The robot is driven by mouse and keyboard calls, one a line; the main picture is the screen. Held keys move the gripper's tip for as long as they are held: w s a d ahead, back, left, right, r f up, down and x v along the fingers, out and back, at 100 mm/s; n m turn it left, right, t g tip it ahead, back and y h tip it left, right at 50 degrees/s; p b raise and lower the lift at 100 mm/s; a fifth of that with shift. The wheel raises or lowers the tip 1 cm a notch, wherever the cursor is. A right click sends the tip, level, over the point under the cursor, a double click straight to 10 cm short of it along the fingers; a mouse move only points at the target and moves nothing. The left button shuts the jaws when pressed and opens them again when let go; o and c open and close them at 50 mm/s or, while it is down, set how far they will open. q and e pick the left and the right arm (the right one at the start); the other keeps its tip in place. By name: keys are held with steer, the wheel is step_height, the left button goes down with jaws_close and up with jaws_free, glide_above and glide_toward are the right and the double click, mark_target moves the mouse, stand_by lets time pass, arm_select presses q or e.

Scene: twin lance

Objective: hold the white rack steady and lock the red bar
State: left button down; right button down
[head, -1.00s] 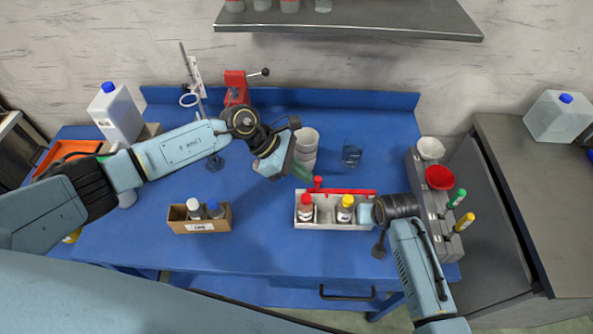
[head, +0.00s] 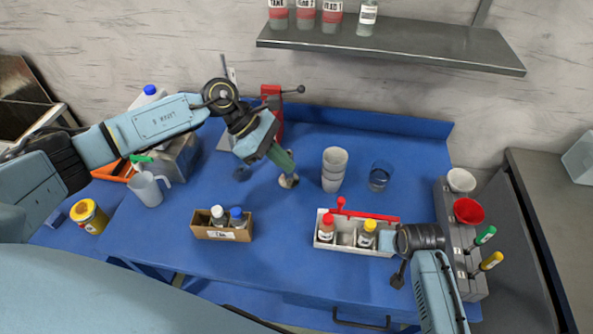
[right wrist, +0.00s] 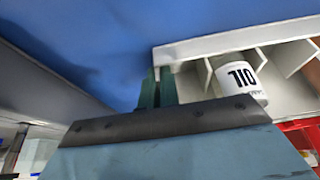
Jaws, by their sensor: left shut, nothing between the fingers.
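The white rack (head: 324,239) stands at the front right of the blue table. It holds a red-capped bottle (head: 326,230) and a yellow-capped bottle (head: 367,236). The red bar (head: 372,217) lies along the rack's back edge, its knob upright at the left end. My left gripper (head: 287,168) is shut and empty, behind and left of the rack, apart from the bar. My right gripper (head: 388,241) is at the rack's right end. In the right wrist view its fingers (right wrist: 157,88) appear closed on the rack's end wall; the contact is partly hidden.
A cardboard box (head: 215,233) with two bottles stands left of the rack. White stacked cups (head: 334,170) and a glass beaker (head: 379,176) stand behind it. A grey holder (head: 447,210) with cups and markers is at the right. A small shiny object (head: 289,181) sits below my left fingertips.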

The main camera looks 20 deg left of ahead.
stand_by(0.4)
steer(key=c, duration=1.6)
jaws_free()
steer(key=shift+o, duration=0.2)
